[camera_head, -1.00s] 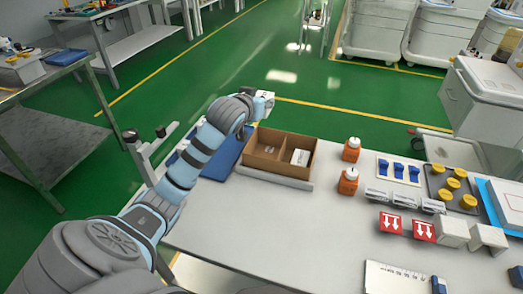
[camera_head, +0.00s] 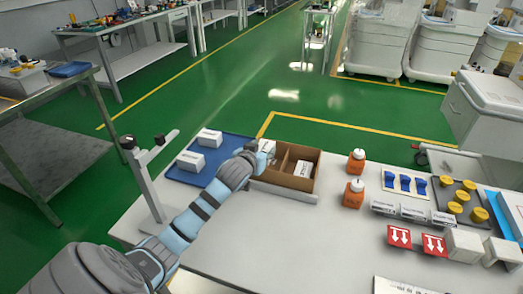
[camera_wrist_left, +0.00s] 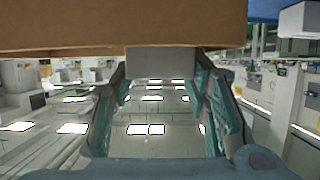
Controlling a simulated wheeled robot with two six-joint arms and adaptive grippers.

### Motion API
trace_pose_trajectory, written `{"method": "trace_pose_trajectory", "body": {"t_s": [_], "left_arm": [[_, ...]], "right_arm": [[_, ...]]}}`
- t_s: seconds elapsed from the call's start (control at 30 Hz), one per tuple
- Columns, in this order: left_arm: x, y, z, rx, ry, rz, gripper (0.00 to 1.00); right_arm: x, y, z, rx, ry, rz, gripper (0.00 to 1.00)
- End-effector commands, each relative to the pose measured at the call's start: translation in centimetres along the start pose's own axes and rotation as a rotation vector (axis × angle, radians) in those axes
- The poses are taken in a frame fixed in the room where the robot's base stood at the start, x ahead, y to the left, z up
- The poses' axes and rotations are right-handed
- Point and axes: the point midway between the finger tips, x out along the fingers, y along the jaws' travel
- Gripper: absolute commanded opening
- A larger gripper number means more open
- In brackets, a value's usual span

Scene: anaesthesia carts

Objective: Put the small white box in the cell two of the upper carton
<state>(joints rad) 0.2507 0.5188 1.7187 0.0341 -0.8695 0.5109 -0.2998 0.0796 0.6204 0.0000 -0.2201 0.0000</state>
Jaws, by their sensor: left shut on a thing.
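My left gripper (camera_head: 260,152) is at the left end of the brown carton (camera_head: 312,184), by its left cell. In the left wrist view the two fingers (camera_wrist_left: 161,82) are shut on a small white box (camera_wrist_left: 160,62), which looks grey there. The carton's brown wall (camera_wrist_left: 120,28) fills the top of that view, close to the box. Whether the box is inside the left cell or above it, I cannot tell. A divider splits the carton; another white box (camera_head: 303,168) lies in its right cell. My right gripper is not in view.
A blue tray (camera_head: 217,168) with two white boxes (camera_head: 209,138) lies left of the carton. Two orange bottles (camera_head: 354,192) stand to its right, then blue clips, yellow-capped items and red-labelled boxes. The table's front middle (camera_head: 260,245) is clear.

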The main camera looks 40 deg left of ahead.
Motion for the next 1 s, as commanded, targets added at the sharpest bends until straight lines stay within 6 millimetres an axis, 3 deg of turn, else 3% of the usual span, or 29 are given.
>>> {"method": "trace_pose_trajectory", "body": {"t_s": [0.27, 0.3, 0.43, 0.73, 0.87, 1.0], "left_arm": [[0.3, 0.0, 0.7, 0.0, -0.001, 0.0, 0.12], [0.3, 0.0, 0.7, 0.0, -0.002, 0.0, 0.44], [0.2, 0.0, 0.6, 0.0, -0.001, 0.0, 0.63], [0.2, 0.0, 0.5, 0.001, 0.0, -0.001, 0.63], [-0.3, 0.0, -0.7, 0.001, 0.003, -0.001, 0.63], [-3.2, 0.0, -0.7, 0.005, 0.0, 0.001, 0.63]], "right_arm": [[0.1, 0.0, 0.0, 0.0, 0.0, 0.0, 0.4], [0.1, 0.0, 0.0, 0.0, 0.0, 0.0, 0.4], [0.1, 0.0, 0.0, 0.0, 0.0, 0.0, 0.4], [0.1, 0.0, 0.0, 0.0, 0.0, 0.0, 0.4], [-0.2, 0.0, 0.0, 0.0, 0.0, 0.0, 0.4], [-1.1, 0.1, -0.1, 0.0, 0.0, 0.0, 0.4]]}}
